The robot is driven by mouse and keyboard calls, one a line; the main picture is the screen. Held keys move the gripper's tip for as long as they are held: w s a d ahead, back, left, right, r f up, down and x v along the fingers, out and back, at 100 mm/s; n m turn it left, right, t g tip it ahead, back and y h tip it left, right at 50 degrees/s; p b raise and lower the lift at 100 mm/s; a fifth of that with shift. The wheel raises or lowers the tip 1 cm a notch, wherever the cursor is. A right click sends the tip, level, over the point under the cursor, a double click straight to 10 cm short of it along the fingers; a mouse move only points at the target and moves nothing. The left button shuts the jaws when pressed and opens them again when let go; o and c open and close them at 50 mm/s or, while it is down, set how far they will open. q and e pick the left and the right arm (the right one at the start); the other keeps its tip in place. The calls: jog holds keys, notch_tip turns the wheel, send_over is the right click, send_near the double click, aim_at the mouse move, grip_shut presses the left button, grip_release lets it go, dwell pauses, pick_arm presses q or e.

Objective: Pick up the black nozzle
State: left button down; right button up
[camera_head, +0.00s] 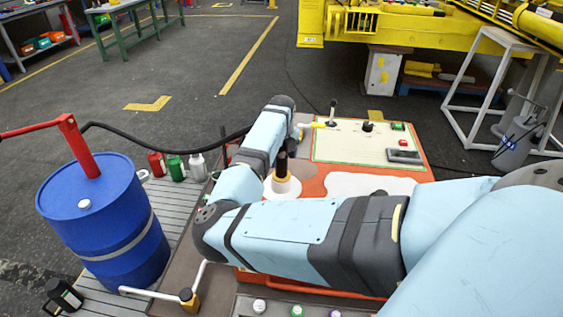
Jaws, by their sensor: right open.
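A black upright piece (282,163), which looks like the black nozzle, stands in a white round base (283,187) on the orange work surface. A black hose (165,149) runs from the drum's red pump and passes behind my right wrist. My right gripper (292,144) is small and mostly hidden by the wrist. It is open, close to the top of the black piece; I cannot tell whether they touch. My left gripper is out of view.
A blue drum (100,228) with a red pump (79,147) stands at left. Red, green and white bottles (176,168) stand behind it. A control panel (350,144) with levers lies right of the wrist.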

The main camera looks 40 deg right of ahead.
jog(key=shift+r, duration=0.1)
grip_shut()
